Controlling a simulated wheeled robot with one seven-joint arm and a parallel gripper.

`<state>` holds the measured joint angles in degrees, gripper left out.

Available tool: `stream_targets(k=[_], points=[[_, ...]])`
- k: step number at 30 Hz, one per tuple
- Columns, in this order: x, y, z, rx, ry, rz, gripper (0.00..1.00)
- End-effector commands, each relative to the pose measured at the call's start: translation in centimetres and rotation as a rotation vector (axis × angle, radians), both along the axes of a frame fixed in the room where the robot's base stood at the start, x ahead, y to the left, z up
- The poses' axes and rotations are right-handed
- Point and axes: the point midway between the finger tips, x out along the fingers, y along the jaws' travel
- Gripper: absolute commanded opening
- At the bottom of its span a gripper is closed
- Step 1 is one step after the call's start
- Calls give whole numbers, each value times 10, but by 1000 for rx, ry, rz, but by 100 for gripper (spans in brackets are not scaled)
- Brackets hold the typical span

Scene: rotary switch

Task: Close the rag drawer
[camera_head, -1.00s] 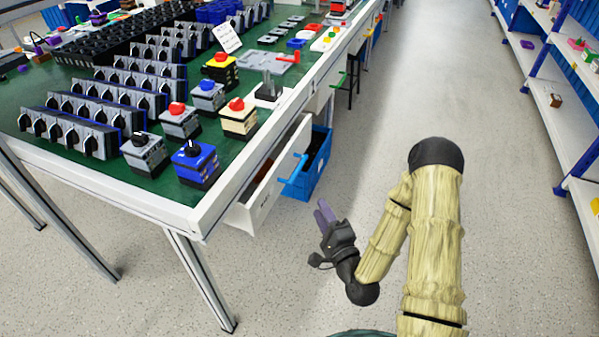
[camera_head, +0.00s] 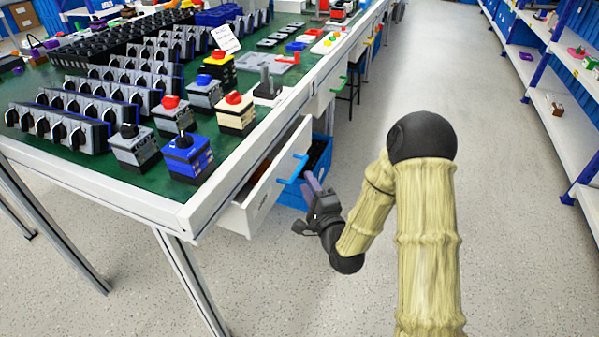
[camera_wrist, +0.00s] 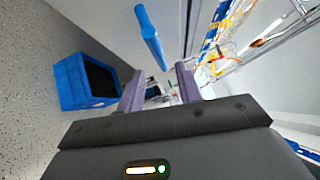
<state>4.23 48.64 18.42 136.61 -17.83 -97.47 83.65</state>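The open drawer (camera_head: 264,196) sticks out from under the near right end of the green-topped workbench. Its white front carries a label too small to read and a blue handle (camera_head: 292,168); the handle also shows in the wrist view (camera_wrist: 150,38). A reddish-brown content shows partly inside; most of the inside is hidden. My gripper (camera_head: 309,183) is just in front of the drawer front, close to the handle and slightly below it in the picture. In the wrist view its two purple fingers (camera_wrist: 160,86) are spread apart with nothing held; the handle lies beyond them. I cannot see any contact.
A blue bin (camera_head: 318,160) stands on the floor behind and below the drawer; it is also in the wrist view (camera_wrist: 72,84). Switch boxes stand on the workbench (camera_head: 100,183). White shelves (camera_head: 575,125) line the right side. The aisle floor (camera_head: 450,75) between is clear.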

Motion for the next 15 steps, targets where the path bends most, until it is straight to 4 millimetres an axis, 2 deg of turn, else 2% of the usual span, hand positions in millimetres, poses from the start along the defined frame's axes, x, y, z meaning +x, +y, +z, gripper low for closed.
stream_targets(k=[9, 15], points=[[48, 22, 7, 1, -4, 0, 35], [59, 27, 9, 0, 0, 0, 35]])
